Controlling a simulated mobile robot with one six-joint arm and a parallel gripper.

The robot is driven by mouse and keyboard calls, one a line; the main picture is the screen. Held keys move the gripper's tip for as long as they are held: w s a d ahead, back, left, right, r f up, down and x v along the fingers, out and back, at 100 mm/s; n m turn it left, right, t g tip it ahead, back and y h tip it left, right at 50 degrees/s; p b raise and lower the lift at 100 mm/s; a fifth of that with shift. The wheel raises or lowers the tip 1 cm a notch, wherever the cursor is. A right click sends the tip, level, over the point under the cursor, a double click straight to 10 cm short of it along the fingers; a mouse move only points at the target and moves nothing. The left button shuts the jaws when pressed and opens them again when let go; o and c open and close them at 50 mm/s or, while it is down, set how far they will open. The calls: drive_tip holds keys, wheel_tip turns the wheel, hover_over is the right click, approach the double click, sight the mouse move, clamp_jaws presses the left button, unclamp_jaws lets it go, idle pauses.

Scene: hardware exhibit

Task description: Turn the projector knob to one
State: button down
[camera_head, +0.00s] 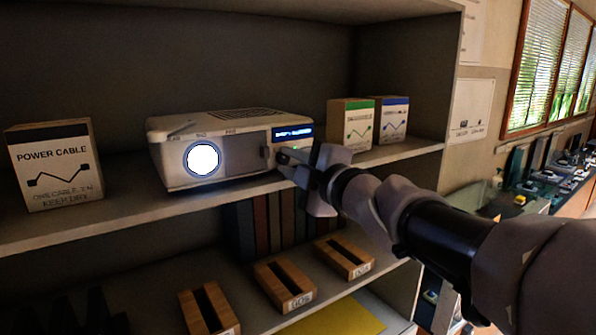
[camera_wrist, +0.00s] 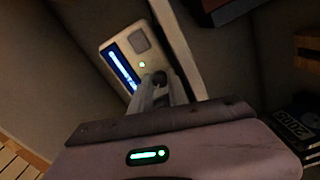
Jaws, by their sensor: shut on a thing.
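The white projector (camera_head: 180,150) stands on the upper shelf with its round lens (camera_head: 202,159) lit. A blue display (camera_head: 292,133) is on the right part of its front. In the wrist view the projector (camera_wrist: 124,47) shows a lit blue display (camera_wrist: 123,68) and a green light (camera_wrist: 142,64). My gripper (camera_head: 285,158) is at the lower right of the projector's front, below the display. In the wrist view my gripper (camera_wrist: 160,82) is shut at the projector's front. The knob is hidden by the fingers, and its setting cannot be read.
A power cable box (camera_head: 60,190) stands left of the projector. A green-topped box (camera_head: 350,118) and a blue-topped box (camera_head: 396,112) stand to its right. Several wooden holders (camera_head: 285,285) are on the shelf below. The shelf's right side wall (camera_head: 462,60) is near my arm.

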drive_tip(key=shift+n+b, duration=0.3)
drive_tip(key=shift+n, duration=0.3)
drive_tip(key=c, duration=1.5)
unclamp_jaws()
drive_tip(key=shift+c, duration=0.2)
drive_tip(key=v, duration=1.7)
drive_tip(key=shift+d, duration=0.2)
drive_tip(key=shift+s, duration=0.15)
